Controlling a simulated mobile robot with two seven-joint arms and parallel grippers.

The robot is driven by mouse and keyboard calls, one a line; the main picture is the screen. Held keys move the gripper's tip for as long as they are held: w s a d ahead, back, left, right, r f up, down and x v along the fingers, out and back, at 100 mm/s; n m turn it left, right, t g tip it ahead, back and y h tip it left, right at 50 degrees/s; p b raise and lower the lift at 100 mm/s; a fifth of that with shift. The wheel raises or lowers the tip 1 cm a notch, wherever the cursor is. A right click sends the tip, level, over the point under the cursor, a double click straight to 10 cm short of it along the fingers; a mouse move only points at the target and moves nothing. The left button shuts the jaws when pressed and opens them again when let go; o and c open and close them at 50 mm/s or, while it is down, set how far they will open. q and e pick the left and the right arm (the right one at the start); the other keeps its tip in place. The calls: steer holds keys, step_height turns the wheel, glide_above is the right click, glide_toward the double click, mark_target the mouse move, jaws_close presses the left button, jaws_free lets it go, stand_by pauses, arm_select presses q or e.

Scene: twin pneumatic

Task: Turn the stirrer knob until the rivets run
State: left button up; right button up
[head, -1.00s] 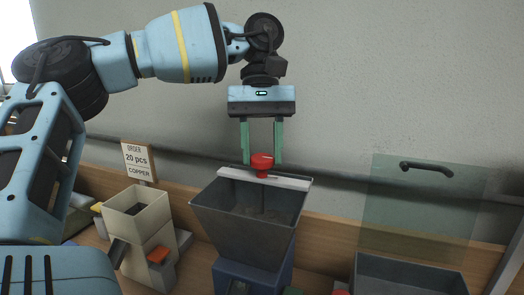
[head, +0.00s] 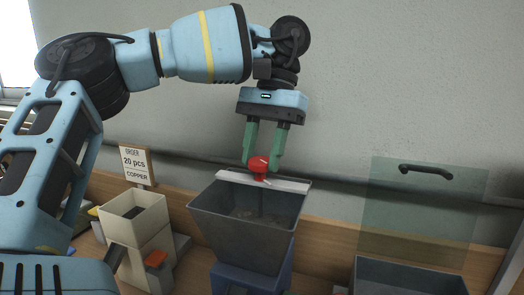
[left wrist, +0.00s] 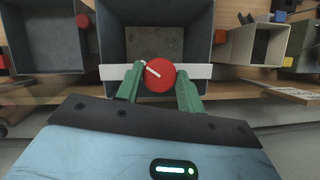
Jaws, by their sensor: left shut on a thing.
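The red stirrer knob (head: 258,164) sits on a pale crossbar (head: 285,184) over the grey hopper (head: 240,225). My left gripper (head: 263,160) points down from above, its green fingers on either side of the knob and shut on it. In the left wrist view the knob (left wrist: 160,74) shows a white line slanting up to the left, between the two fingers. Some rivets (head: 248,214) seem to lie low inside the hopper, too small to tell apart. My right gripper is not in view.
A grey container (head: 410,272) stands at right below a clear panel (head: 420,205) with a black handle.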

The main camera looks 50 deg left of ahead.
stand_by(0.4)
arm_select(q)
steer(key=o, duration=1)
steer(key=shift+c, duration=0.2)
steer(key=shift+w+r, duration=0.15)
steer(key=shift+r, duration=0.2)
steer(key=p+v, duration=0.3)
steer(key=v, duration=0.4)
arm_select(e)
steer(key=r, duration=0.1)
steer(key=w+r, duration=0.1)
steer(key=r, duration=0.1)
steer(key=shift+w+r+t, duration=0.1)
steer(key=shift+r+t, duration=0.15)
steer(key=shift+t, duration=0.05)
